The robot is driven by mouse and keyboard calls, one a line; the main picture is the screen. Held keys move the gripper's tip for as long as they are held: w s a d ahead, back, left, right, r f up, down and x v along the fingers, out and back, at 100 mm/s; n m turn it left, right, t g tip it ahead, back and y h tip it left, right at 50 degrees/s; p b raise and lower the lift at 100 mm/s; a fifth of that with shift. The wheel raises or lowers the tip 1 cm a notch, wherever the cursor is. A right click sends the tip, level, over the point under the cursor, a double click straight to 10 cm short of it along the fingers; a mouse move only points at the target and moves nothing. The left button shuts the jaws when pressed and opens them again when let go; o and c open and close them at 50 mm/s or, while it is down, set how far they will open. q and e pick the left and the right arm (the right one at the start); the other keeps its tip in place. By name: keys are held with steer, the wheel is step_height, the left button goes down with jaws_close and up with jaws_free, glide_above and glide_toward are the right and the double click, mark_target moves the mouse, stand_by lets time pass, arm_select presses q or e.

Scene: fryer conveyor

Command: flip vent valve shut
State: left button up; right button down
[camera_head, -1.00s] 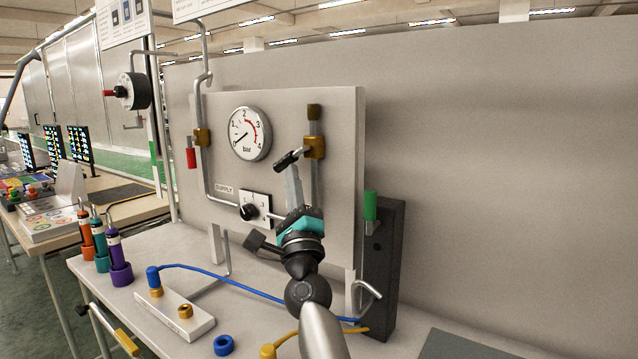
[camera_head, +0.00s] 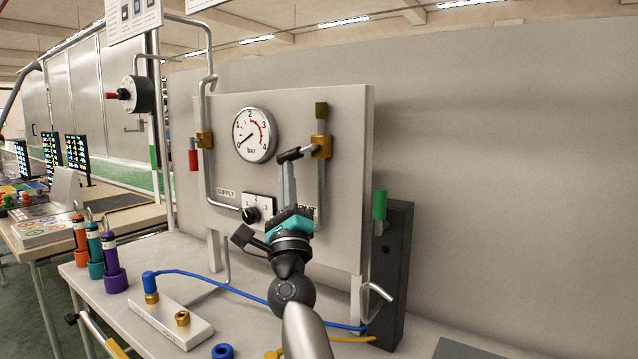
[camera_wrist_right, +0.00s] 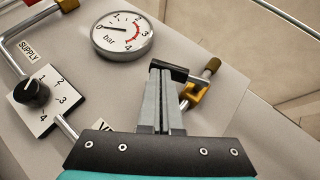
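The vent valve is a brass body (camera_head: 321,147) on the right-hand pipe of the grey panel, with a black lever (camera_head: 290,155) pointing left from it. In the right wrist view the lever (camera_wrist_right: 187,74) crosses just at the fingertips, and the brass body (camera_wrist_right: 195,97) is to their right. My right gripper (camera_head: 287,166) reaches up from below. Its two fingers are together, with their tips at the lever's outer end, seemingly touching it. The lever lies across the tips, not visibly between them. A label below is partly hidden by the gripper. My left gripper is out of view.
A pressure gauge (camera_head: 254,135) is left of the lever, with a black selector knob (camera_head: 251,215) below. A red-handled valve (camera_head: 194,160) is on the left pipe. A green-topped dark post (camera_head: 380,205) stands at right. Hoses and fittings lie on the bench (camera_head: 140,335).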

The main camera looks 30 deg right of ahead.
steer(key=shift+w+r, duration=0.1)
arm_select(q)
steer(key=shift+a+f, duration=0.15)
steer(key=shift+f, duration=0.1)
arm_select(e)
steer(key=shift+w+a, duration=0.1)
steer(key=shift+w, duration=0.05)
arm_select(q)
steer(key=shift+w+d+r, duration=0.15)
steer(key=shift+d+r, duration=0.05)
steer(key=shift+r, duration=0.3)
arm_select(e)
steer(key=v, duration=1.5)
